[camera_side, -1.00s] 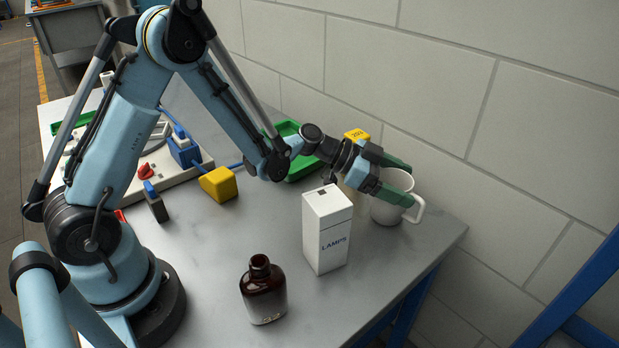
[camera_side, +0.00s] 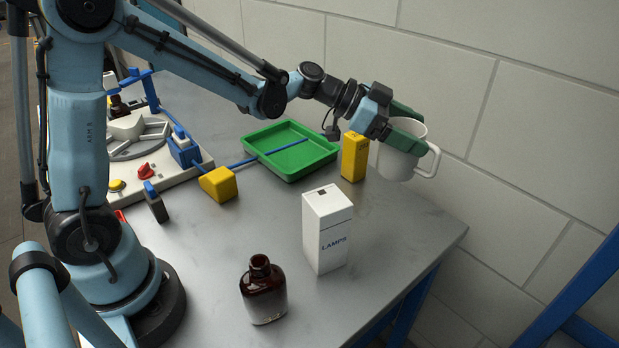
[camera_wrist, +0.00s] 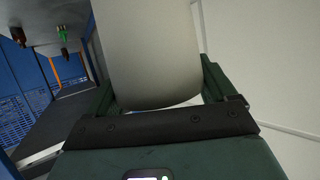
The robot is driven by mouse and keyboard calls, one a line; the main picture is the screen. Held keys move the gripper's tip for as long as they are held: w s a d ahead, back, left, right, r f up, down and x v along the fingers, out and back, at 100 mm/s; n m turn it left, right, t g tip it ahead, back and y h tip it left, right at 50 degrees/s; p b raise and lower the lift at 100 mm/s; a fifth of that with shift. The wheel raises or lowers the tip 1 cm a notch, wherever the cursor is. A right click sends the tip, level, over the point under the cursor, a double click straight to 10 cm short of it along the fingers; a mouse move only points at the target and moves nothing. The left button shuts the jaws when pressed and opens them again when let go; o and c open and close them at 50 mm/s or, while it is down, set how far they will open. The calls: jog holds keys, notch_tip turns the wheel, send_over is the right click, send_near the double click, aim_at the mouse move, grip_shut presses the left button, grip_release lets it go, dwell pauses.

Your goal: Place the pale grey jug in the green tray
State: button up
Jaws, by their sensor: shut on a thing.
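The pale grey jug (camera_side: 400,160) is held upright by my gripper (camera_side: 405,135), off the table at the right, near the wall. Its handle points right in the side view. My green fingers are shut around its body. In the wrist view the jug (camera_wrist: 148,55) fills the middle between the two fingers of my gripper (camera_wrist: 155,95).
A yellow box (camera_side: 354,158) stands between the tray and the jug. A white lamps box (camera_side: 327,230) and a brown bottle (camera_side: 264,290) stand in front. A yellow block (camera_side: 218,184) and a white panel with knobs (camera_side: 140,160) are at the left. The wall (camera_side: 450,70) is close behind.

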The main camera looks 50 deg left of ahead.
notch_tip(320, 180, up, 6)
jog(key=f, duration=0.1)
jog(key=s+a+n+t+y, duration=0.2)
jog(key=a+n+y, duration=0.2)
jog(key=a, duration=0.7)
jog(key=s+a+n+t+y, duration=0.1)
jog(key=a+n+t+y, duration=0.3)
jog(key=a, duration=0.7)
jog(key=shift+g+y, duration=0.3)
jog(key=shift+g, duration=0.4)
jog(key=shift+w+a+f, duration=0.25)
jog(key=shift+a+f, duration=1.5)
jog(key=shift+f, duration=0.85)
jog(key=shift+w+a+f, duration=0.25)
jog(key=shift+a+f, duration=1.55)
jog(key=shift+f, duration=0.85)
jog(key=shift+w+a+f, duration=0.25)
jog(key=shift+a+f, duration=1.5)
jog(key=shift+f, duration=0.85)
jog(key=o, duration=0.9)
jog(key=shift+f, duration=0.15)
